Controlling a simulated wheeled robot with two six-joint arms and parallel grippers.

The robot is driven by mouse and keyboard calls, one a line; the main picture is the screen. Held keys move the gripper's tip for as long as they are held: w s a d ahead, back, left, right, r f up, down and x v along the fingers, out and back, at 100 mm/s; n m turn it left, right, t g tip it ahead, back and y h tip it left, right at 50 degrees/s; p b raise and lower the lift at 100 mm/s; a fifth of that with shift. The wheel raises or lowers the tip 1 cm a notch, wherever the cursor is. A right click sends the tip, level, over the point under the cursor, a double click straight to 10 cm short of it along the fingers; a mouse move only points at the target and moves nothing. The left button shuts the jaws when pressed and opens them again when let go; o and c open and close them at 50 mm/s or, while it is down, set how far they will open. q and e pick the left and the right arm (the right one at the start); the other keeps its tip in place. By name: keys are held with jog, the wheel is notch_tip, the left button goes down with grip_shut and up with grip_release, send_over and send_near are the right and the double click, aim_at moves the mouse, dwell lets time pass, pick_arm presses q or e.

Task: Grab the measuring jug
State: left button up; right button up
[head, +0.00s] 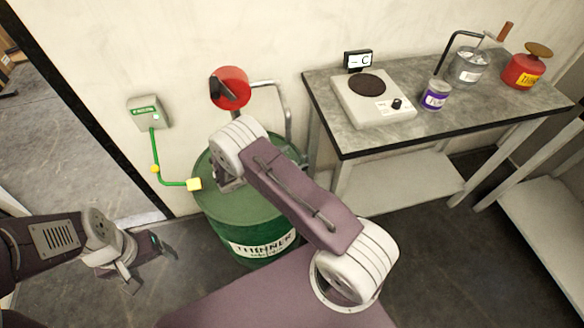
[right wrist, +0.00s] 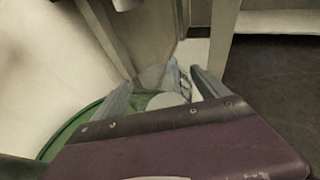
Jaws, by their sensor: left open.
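A pale, round-topped thing (right wrist: 166,101) with a bluish-grey part beside it shows between my right fingers in the right wrist view. It may be the measuring jug, but most of it is hidden by my gripper body. I make out no jug in the head view, where my right arm covers part of the drum top. My right gripper (right wrist: 164,78) has its two fingers apart, with gaps to the pale thing. It is mostly hidden in the head view. My left gripper (head: 143,262) is open and empty, low over the floor at the left.
A green thinner drum (head: 262,239) with a red disc-shaped part (head: 230,87) stands by the wall. A grounding box (head: 148,112) has a green cable to a yellow clamp (head: 194,184).

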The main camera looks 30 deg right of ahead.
jog(key=c, duration=1.3)
notch_tip(320, 180, up, 10)
jog(key=shift+r+p, duration=0.1)
jog(key=shift+p, duration=0.75)
jog(key=shift+c, duration=0.2)
